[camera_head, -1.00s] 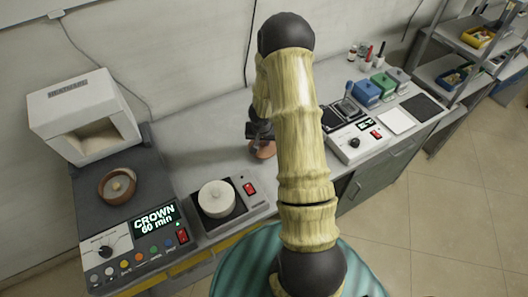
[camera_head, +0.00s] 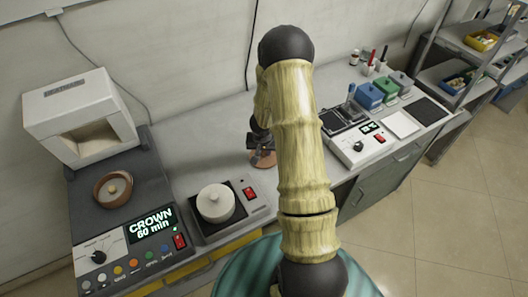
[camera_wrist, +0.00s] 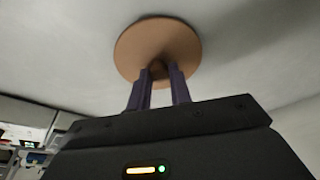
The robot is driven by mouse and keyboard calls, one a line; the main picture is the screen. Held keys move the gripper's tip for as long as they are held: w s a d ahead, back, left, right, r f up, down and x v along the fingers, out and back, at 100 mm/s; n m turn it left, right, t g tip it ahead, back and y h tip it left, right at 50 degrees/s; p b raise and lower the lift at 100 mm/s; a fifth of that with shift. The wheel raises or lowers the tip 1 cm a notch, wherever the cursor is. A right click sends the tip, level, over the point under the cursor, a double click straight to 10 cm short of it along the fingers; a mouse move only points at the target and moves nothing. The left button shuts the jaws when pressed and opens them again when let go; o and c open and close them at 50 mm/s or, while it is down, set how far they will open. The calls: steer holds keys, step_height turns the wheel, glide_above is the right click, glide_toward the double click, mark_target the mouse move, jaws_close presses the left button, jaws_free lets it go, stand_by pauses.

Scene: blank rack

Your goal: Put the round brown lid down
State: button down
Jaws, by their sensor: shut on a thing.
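The round brown lid (camera_wrist: 157,42) is a flat disc in the wrist view, with the two purple fingers of my gripper (camera_wrist: 160,74) shut on its middle, probably on a knob that the fingers hide. In the head view, the lid (camera_head: 263,159) shows partly at the back middle of the grey counter (camera_head: 215,140), beside my arm. My gripper (camera_head: 262,142) is just above it. The lid is at or close to the counter surface; I cannot tell whether it touches.
Left of the lid are a white round pot (camera_head: 216,202) on a small heater, a brown round dish (camera_head: 113,188) and a white open-fronted oven (camera_head: 82,118). Right of my arm are a device with a display (camera_head: 357,143) and coloured boxes (camera_head: 383,88). The counter around the lid is clear.

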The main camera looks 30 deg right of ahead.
mark_target(263, 164)
steer(key=c, duration=1.3)
jaws_free()
steer(key=shift+f, duration=0.1)
steer(key=shift+d, duration=0.1)
steer(key=shift+r, duration=0.3)
steer(key=p+v, duration=0.7)
steer(key=v, duration=0.4)
steer(key=shift+r, duration=0.3)
